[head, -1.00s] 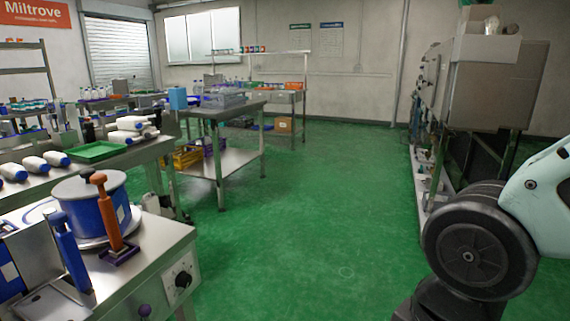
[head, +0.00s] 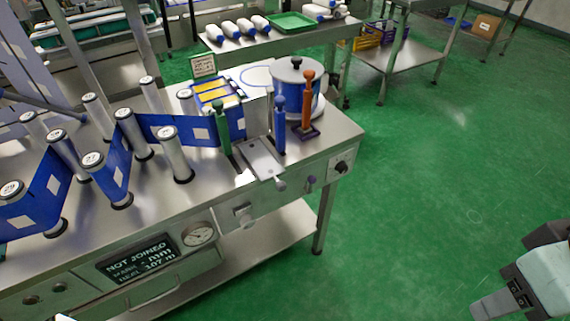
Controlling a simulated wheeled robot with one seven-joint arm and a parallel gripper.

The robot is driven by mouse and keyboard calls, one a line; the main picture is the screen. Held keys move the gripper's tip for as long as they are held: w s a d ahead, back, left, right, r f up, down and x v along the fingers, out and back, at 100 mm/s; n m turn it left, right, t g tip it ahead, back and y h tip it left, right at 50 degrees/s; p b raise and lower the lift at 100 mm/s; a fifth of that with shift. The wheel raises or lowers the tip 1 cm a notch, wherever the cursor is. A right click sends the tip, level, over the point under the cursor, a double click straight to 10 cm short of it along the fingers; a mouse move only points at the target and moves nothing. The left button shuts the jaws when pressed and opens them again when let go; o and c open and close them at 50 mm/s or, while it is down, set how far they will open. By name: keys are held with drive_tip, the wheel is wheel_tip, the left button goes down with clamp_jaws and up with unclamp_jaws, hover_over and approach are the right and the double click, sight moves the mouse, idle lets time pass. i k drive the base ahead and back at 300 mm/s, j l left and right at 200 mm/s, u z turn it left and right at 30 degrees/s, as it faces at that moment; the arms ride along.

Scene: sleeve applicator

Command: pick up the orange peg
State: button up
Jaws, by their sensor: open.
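The orange peg (head: 307,103) stands upright at the right end of the steel bench, in a dark purple base (head: 313,132). It is just in front of a blue drum with a grey lid (head: 290,72). A blue peg (head: 280,128) stands close to its left, and a green peg (head: 219,125) farther left. What appears to be my gripper (head: 497,298) shows only in part at the lower right edge, over the green floor. It is open, well away from the orange peg, with nothing seen in it.
Blue web runs around several numbered rollers (head: 175,155) on the left of the bench (head: 235,195). A display (head: 137,258) on the bench front reads "NOT JOINED". Another table with white bottles and a green tray (head: 293,22) stands behind. The green floor at right is clear.

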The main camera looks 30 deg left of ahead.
sight(305, 129)
drive_tip(key=u, duration=1.2)
drive_tip(key=z, duration=0.35)
